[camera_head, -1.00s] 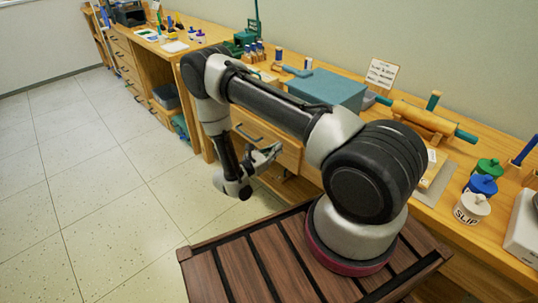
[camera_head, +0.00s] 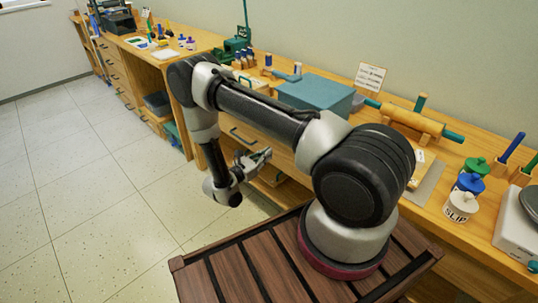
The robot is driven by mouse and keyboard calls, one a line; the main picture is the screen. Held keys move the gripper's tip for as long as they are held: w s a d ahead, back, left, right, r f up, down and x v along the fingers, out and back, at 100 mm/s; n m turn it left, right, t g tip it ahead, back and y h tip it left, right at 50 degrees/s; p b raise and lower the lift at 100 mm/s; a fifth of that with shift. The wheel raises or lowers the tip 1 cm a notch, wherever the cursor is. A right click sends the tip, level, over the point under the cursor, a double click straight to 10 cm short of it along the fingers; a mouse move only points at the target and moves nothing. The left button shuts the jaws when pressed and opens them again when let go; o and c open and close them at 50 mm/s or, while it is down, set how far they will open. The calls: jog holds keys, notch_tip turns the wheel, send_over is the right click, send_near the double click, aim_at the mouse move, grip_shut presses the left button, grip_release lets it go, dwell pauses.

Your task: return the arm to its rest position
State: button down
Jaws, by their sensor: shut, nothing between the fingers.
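My arm stands on my wooden slatted base and is bent in an arch, its forearm hanging down on the left side. My gripper (camera_head: 261,158) is at the end of the wrist, low in front of the bench drawers. It points to the right, and its fingers are shut with nothing between them. The gripper is small in the view and holds nothing.
A long wooden bench (camera_head: 470,216) runs along the wall. It carries a teal box (camera_head: 315,92), a rolling pin (camera_head: 412,118), a SLIP jar (camera_head: 460,206) and a sign (camera_head: 370,77). Drawers (camera_head: 243,135) face my gripper. The tiled floor (camera_head: 90,220) at left is clear.

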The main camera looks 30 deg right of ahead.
jog(key=v, duration=1.1)
jog(key=s+d+m+g, duration=0.2)
jog(key=s+d+g, duration=0.15)
jog(key=s, duration=0.25)
jog(key=s+d+r+m+y, duration=0.2)
jog(key=s+r+m+y, duration=0.3)
jog(key=r, duration=0.9)
jog(key=s+d+r+m+t+y, duration=0.1)
jog(key=s+r+m+y, duration=0.5)
jog(key=r, duration=0.9)
jog(key=s+d+r+m+t+y, duration=0.1)
jog(key=s+r+m+y, duration=0.5)
jog(key=r, duration=0.8)
jog(key=shift+s+d+r+m, duration=0.25)
jog(key=shift+s+d+m, duration=0.65)
jog(key=shift+m, duration=0.3)
